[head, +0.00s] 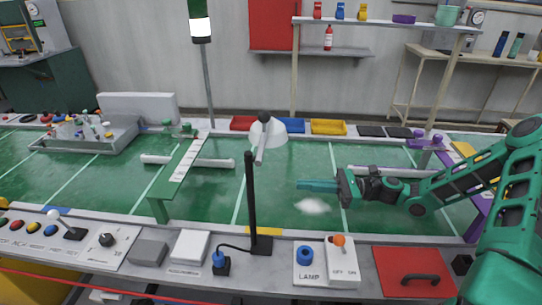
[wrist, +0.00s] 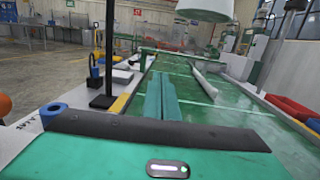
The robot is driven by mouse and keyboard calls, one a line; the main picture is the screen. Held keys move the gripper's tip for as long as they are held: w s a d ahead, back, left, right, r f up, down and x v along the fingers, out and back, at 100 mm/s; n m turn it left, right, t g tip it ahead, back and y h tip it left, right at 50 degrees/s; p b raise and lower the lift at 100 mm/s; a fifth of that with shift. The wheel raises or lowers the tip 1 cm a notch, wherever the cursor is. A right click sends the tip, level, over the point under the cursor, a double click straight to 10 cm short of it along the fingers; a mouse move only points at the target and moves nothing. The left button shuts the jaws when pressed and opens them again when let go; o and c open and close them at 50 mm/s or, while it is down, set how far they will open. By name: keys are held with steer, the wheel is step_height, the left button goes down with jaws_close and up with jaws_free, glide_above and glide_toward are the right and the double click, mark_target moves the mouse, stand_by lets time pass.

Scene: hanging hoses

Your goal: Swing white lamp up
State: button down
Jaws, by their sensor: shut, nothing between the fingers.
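The white lamp (head: 276,134) shows in the head view as a pale shade behind a short grey arm at the top of a black post (head: 251,200). The post stands on a black base on the front counter. In the wrist view the shade (wrist: 205,8) is at the top edge, partly cut off, with its opening facing down. My gripper (head: 299,185) is shut and empty over the green table, right of the post and lower than the shade. In the wrist view my fingers (wrist: 161,80) lie together, pointing ahead, below and left of the shade.
The front counter holds a blue ring by the LAMP label (head: 305,254), an orange-knobbed switch (head: 339,241) and a red panel with a handle (head: 414,271). A green raised bar (head: 180,165) stands left. White tubes lie on the table. Coloured trays (head: 328,127) line the back.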

steer(key=r, duration=0.1)
steer(key=w+r+t+y, duration=0.1)
steer(key=r, duration=0.1)
steer(key=shift+w+d+r+m+y, duration=0.1)
steer(key=shift+w+d+m+y, duration=0.15)
steer(key=shift+m+y, duration=0.15)
steer(key=shift+s+a, duration=0.1)
steer(key=w+a+r, duration=0.1)
steer(key=a+r, duration=0.5)
steer(key=a, duration=0.3)
steer(key=shift+w+a+r, duration=0.15)
steer(key=shift+w+r, duration=0.05)
steer(key=shift+w, duration=0.15)
